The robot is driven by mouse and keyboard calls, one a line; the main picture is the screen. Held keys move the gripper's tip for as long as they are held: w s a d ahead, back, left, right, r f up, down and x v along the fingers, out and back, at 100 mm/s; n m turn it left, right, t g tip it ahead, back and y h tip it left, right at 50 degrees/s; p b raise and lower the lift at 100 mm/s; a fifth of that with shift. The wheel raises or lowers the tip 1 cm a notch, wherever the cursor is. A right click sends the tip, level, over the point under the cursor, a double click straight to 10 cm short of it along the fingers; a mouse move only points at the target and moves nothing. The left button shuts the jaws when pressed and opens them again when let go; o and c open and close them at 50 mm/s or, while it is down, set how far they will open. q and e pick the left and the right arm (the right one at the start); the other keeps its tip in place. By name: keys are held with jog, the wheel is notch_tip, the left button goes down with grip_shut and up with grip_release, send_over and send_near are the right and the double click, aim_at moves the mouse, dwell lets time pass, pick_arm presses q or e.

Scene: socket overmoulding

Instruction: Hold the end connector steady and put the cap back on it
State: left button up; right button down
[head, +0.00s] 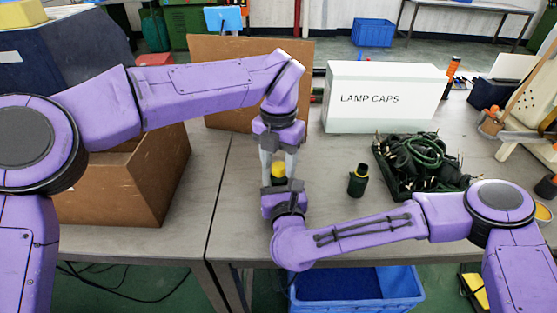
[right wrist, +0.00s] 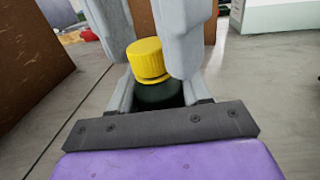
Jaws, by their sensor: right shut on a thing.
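The end connector (right wrist: 158,94) is a dark green-black piece standing upright between my right gripper's fingers. The yellow cap (right wrist: 148,60) sits on top of it, slightly tilted in the right wrist view, and also shows in the head view (head: 278,170). My right gripper (head: 279,185) is shut on the connector's body; its fingers show low in the right wrist view (right wrist: 158,90). My left gripper (head: 278,168) points down from above, its pale fingers apart on either side of the cap. Whether they touch the cap is hard to tell. The connector's lower part is hidden.
Another dark connector (head: 357,181) stands upright on the table to the right. A black tray (head: 392,185) of cables lies beyond it, before the white LAMP CAPS box (head: 383,112). A brown open box (head: 120,196) is at left. The blue bin (head: 401,292) is below the front edge.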

pick_arm(q)
notch_tip(320, 180, up, 12)
jog(key=shift+r, duration=0.1)
dwell(0.5)
pick_arm(e)
jog(key=shift+c, duration=2.2)
grip_release()
pick_arm(q)
jog(key=shift+f+b, duration=0.75)
jog(key=shift+f, duration=0.1)
pick_arm(e)
jog(key=s, duration=0.3)
jog(key=s+d, duration=0.1)
jog(key=s, duration=0.6)
jog(key=shift+s+d, duration=0.2)
jog(key=shift+d, duration=0.1)
